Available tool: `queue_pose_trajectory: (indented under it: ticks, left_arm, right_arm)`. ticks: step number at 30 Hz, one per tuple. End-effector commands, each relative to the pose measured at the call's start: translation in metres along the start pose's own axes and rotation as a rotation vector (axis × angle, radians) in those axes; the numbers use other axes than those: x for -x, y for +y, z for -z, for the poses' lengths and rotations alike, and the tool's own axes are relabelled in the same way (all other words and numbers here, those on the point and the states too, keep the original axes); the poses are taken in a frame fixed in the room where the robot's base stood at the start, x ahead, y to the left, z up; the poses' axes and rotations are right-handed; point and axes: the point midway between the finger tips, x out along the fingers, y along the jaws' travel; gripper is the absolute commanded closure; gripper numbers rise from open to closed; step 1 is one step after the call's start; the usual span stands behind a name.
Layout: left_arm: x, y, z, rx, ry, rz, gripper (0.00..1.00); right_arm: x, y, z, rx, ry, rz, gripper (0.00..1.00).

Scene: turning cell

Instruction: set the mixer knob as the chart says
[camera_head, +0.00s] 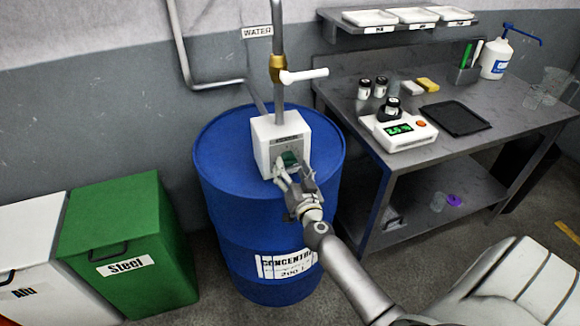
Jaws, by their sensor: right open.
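The mixer is a white box (264,146) on top of the blue drum (222,170), joined to the pipe above it. Its green knob (290,157) is on the front face and partly hidden by my gripper. My right gripper (293,178) is open in front of the box, its fingertips at the lower part of the knob; I cannot tell whether they touch it. The knob's setting is too small to read. I see no readable chart. My left gripper is not in view.
A white lever valve (303,75) sticks out right above the mixer. The grey bench (345,95) at right holds a meter (400,130) with a lit green display, dark-lidded jars, a black mat (455,118) and a pump bottle (496,60). Green (125,225) and white (40,240) bins stand left.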

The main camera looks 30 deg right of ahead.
Motion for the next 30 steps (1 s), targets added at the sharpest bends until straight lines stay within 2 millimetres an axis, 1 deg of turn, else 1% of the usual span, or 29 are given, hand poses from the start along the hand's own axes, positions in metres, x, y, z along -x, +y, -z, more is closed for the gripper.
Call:
queue_pose_trajectory:
  ticks: [1,3,6,15,16,26,30]
  left_arm:
    - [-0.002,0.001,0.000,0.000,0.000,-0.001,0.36]
    - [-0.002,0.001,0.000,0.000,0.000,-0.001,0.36]
    - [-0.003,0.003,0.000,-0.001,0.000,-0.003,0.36]
    - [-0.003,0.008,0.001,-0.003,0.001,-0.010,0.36]
    - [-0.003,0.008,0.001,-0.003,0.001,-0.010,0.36]
    - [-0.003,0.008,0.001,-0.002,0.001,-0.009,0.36]
    - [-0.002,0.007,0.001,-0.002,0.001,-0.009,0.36]
  right_arm:
    - [-0.006,0.000,0.000,-0.001,0.001,0.000,0.39]
    - [-0.012,0.000,-0.001,0.000,0.000,0.000,0.39]
    - [-0.017,0.000,0.000,0.000,0.000,0.001,0.39]
    - [-0.019,0.000,0.000,0.000,-0.001,0.001,0.39]
    - [-0.019,0.000,0.000,0.000,-0.001,0.001,0.41]
    - [-0.019,0.000,0.000,0.000,-0.001,0.001,0.83]
    - [-0.019,-0.001,0.000,-0.004,-0.001,0.001,0.84]
